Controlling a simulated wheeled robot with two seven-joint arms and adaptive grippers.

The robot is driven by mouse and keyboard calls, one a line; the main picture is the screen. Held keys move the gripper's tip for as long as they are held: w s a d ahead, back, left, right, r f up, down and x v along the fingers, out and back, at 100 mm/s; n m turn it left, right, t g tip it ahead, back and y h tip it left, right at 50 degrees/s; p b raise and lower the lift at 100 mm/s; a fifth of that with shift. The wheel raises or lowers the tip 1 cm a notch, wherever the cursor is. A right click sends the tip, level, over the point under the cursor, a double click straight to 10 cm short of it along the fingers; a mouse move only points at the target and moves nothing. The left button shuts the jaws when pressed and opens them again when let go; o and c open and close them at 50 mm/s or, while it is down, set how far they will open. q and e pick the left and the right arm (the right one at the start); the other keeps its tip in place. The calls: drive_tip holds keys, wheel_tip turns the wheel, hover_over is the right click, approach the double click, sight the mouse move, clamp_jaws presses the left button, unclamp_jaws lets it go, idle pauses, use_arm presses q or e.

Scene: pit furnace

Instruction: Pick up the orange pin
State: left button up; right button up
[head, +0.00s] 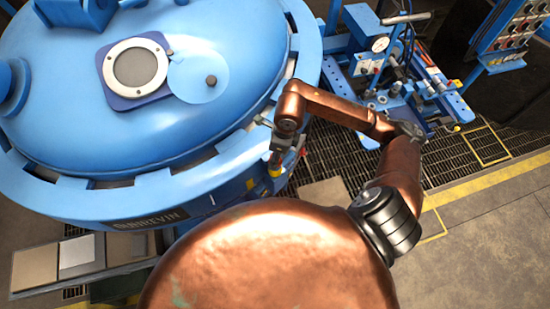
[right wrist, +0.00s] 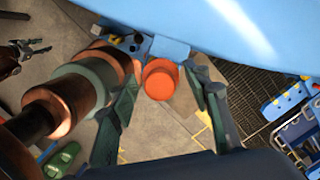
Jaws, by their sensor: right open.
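The orange pin (right wrist: 161,79) shows in the right wrist view as a round orange end just below the blue rim of the furnace. My right gripper (right wrist: 163,90) is open, with one dark green finger on each side of the pin in that view. I cannot tell whether the fingers touch it. In the head view my right gripper (head: 277,162) is at the near right edge of the furnace. The pin is not clearly visible there. A small dark claw, seemingly my left gripper (right wrist: 32,49), shows at the far left of the right wrist view, too small to read.
The blue furnace lid (head: 130,90) with its round window (head: 134,67) fills the upper left. A blue equipment stand (head: 385,70) with a gauge is at the back right. Dark floor grating (head: 335,150) and yellow-lined floor (head: 490,215) lie to the right.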

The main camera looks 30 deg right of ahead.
drive_tip(key=shift+c, duration=0.2)
clamp_jaws()
idle(0.4)
